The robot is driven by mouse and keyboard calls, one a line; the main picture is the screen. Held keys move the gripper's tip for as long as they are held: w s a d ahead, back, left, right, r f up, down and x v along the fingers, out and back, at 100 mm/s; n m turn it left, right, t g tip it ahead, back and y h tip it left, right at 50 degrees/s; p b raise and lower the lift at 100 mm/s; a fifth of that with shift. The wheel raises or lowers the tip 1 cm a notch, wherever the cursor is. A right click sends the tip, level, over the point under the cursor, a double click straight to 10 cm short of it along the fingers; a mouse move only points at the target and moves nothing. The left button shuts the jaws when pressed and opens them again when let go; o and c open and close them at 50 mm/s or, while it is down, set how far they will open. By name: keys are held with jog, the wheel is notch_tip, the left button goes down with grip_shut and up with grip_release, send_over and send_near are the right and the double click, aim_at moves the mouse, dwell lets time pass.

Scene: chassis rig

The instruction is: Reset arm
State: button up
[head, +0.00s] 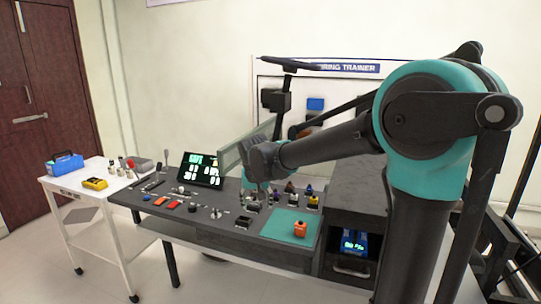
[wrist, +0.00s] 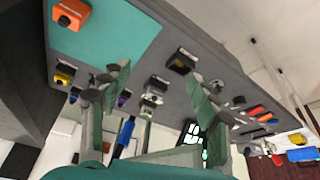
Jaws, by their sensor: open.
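My arm reaches left over the dark workbench (head: 190,222) in the head view, with my gripper (head: 258,188) above the row of small parts at the bench's middle. The fingertips are hard to make out there. In the wrist view the two green-grey fingers of my gripper (wrist: 160,88) stand wide apart with nothing held between them. An orange block (head: 300,229) sits on the green mat (head: 280,224), apart from my gripper. The block (wrist: 72,14) and mat (wrist: 105,38) also show in the wrist view, which is turned over.
A dark tablet with a lit screen (head: 200,170) stands at the bench's back. Several small tools and coloured parts lie around my gripper. A white cart (head: 75,195) with a blue box (head: 65,164) and a yellow meter (head: 95,184) stands left. A wiring trainer board (head: 345,67) rises behind.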

jog(key=s+d+f, duration=0.7)
jog(key=s+d, duration=0.4)
jog(key=d, duration=0.1)
jog(key=s+d+f, duration=0.8)
jog(key=s+d, duration=0.3)
jog(key=shift+d, duration=0.35)
